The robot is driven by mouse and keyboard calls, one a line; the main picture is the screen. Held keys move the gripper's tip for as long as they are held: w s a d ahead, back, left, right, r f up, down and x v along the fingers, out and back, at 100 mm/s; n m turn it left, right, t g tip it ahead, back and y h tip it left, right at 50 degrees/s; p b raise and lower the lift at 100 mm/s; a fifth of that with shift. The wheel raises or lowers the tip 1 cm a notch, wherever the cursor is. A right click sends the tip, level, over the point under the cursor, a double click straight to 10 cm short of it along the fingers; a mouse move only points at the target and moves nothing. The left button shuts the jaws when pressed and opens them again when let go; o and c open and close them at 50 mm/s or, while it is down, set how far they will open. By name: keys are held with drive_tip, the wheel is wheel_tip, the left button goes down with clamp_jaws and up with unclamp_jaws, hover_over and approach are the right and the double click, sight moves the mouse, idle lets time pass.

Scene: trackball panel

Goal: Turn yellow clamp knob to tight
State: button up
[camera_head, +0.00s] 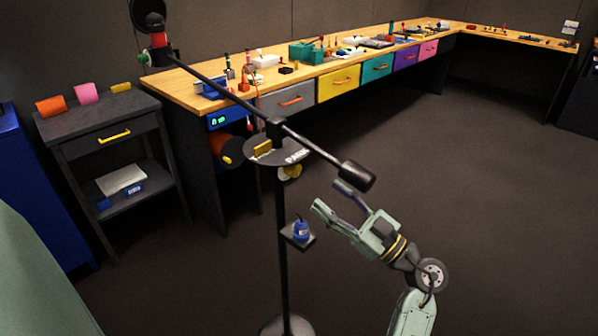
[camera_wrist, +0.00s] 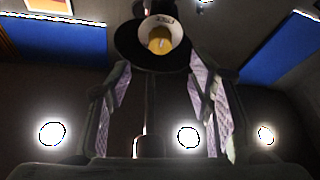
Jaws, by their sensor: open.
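The yellow clamp knob (camera_head: 290,172) shows small beneath the dark round plate (camera_head: 290,152) on the black stand. In the wrist view the yellow knob (camera_wrist: 159,40) sits in a pale ring with small lettering, on the underside of a black disc. Its setting is too small to tell. My gripper (camera_head: 331,197) is open and empty, with its fingers reaching up and left, lower and to the right of the knob. In the wrist view my gripper (camera_wrist: 160,80) has its fingers spread, with the knob beyond and above the gap, apart from both.
A black boom (camera_head: 222,92) crosses above the plate and ends in a dark counterweight (camera_head: 357,176) close above my gripper. A small bracket holding a blue object (camera_head: 301,230) juts from the pole below. The long workbench (camera_head: 200,103) stands behind. Floor to the right is clear.

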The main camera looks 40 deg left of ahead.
sight(298, 172)
drive_tip(key=p+x, duration=0.2)
drive_tip(key=x, duration=0.6)
drive_tip(key=shift+a+r, duration=0.1)
drive_tip(key=shift+a, duration=0.2)
drive_tip(key=shift+c, duration=0.5)
clamp_jaws()
